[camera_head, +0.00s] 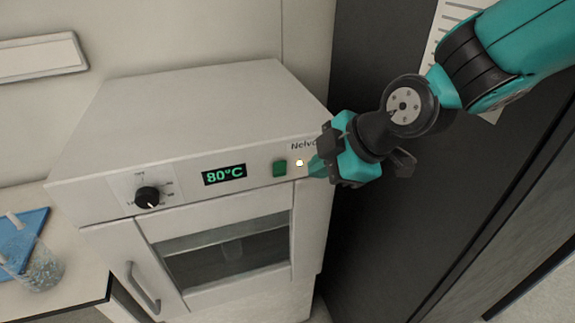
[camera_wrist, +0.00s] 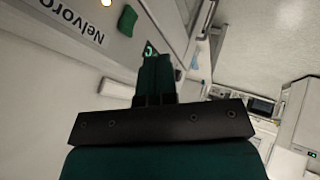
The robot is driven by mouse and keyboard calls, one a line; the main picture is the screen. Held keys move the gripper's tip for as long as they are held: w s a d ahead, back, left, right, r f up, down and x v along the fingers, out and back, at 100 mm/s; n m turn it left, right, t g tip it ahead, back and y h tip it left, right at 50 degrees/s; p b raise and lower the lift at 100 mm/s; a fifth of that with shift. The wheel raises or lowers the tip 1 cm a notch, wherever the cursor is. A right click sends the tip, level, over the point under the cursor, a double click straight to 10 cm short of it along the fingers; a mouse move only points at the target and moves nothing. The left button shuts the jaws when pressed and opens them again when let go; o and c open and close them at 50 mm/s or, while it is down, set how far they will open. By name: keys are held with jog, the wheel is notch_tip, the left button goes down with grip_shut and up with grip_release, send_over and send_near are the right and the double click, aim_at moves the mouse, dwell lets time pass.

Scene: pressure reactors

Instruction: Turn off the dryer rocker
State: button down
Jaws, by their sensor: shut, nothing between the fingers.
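The dryer (camera_head: 190,120) is a white box with a glass-fronted door, and its display (camera_head: 224,174) reads 80°C in green. The green rocker (camera_head: 279,168) sits on the front panel right of the display, with a glowing lamp (camera_head: 299,162) beside it. My gripper (camera_head: 314,168) is shut and empty, its fingertips just right of the lamp and close to the panel. In the wrist view the rocker (camera_wrist: 127,20) is at the top, left of the shut fingers (camera_wrist: 155,62), and appears apart from them. Part of the Nelvoro label is hidden by my gripper in the head view.
A black knob (camera_head: 147,197) is on the left of the panel. The door handle (camera_head: 143,288) sticks out below it. A clear beaker (camera_head: 42,268) and a blue tray (camera_head: 22,232) are on the counter at left. A dark tall panel (camera_head: 375,215) stands right of the dryer.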

aim_at(277, 172)
jog(key=w+a+f+p, duration=0.1)
jog(key=w, duration=0.1)
jog(key=w+a+f+p, duration=0.3)
jog(key=w+a+f, duration=0.1)
jog(key=shift+w+f, duration=0.25)
jog(key=shift+w, duration=0.05)
jog(key=shift+w+a+f, duration=0.1)
jog(key=shift+w+a, duration=0.05)
jog(key=shift+w, duration=0.1)
jog(key=shift+r, duration=0.2)
